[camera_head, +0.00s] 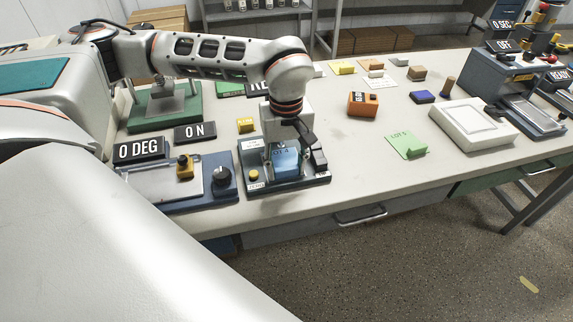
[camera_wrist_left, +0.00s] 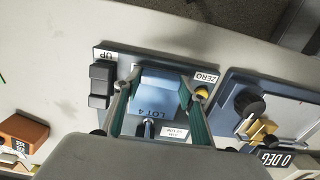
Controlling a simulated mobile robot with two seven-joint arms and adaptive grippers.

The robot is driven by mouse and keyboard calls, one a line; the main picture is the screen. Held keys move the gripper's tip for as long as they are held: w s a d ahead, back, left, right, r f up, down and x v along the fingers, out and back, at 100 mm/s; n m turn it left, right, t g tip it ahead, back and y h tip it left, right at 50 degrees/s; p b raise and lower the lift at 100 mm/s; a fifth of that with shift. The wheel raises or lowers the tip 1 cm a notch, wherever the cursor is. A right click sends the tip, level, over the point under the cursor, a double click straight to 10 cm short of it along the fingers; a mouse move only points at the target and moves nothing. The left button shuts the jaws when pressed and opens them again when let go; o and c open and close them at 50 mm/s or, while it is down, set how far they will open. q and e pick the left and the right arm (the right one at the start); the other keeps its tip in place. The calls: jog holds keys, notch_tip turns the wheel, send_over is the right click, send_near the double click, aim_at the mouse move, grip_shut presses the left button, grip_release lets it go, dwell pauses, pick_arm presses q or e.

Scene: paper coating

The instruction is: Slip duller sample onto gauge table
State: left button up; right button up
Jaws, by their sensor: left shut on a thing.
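The blue LOT 4 sample (camera_head: 287,161) is over the gauge's base, and its label also shows in the left wrist view (camera_wrist_left: 157,92). My left gripper (camera_wrist_left: 155,98) is shut on this sample, with a finger on either side. The gauge (camera_head: 258,186) has a dark base with a yellow ZERO button and a dark lever block. I cannot tell whether the sample rests on the gauge table or hangs just above it. The green LOT 5 sample (camera_head: 409,145) lies apart on the bench. Which sample is duller cannot be judged here. My right gripper is not in view.
Left of the gauge is a blue device (camera_head: 205,190) with a knob and signs (camera_head: 140,149) behind. An orange block (camera_head: 363,104) and a white framed pad (camera_head: 474,123) stand to the right. The bench's front edge is close to the gauge. Bench between gauge and LOT 5 is clear.

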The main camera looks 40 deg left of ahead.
pick_arm(q)
jog(key=o, duration=0.9)
jog(key=shift+o, duration=0.5)
notch_tip(320, 180, up, 12)
